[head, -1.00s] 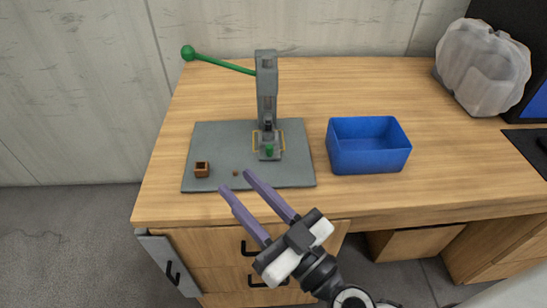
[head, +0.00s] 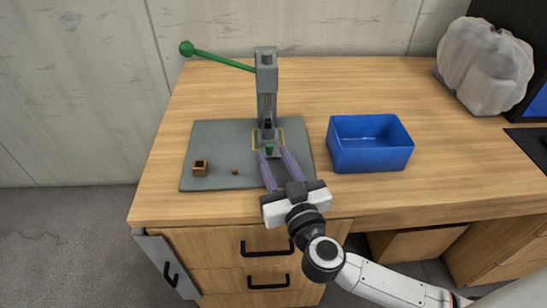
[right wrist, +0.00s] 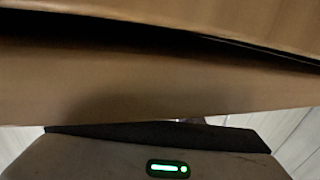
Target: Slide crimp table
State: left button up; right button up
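The grey press (head: 266,85) stands at the back of a grey base plate (head: 222,138), with a long green lever (head: 220,60) reaching up to the left. At its foot is the small crimp table, inside a yellow outline (head: 283,137), with a green piece (head: 269,149) at its front. My right gripper (head: 273,152) is open. Its two purple fingers point at the press, with their tips on either side of the green piece; whether they touch it I cannot tell. The right wrist view shows mostly blurred wood and no clear fingers. My left gripper is not in view.
A small brown open box (head: 200,168) and a tiny brown piece (head: 235,172) lie on the plate's front left. A blue bin (head: 370,158) stands to the right on the wooden desk (head: 400,95).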

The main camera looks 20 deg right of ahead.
jog(key=shift+w, duration=0.65)
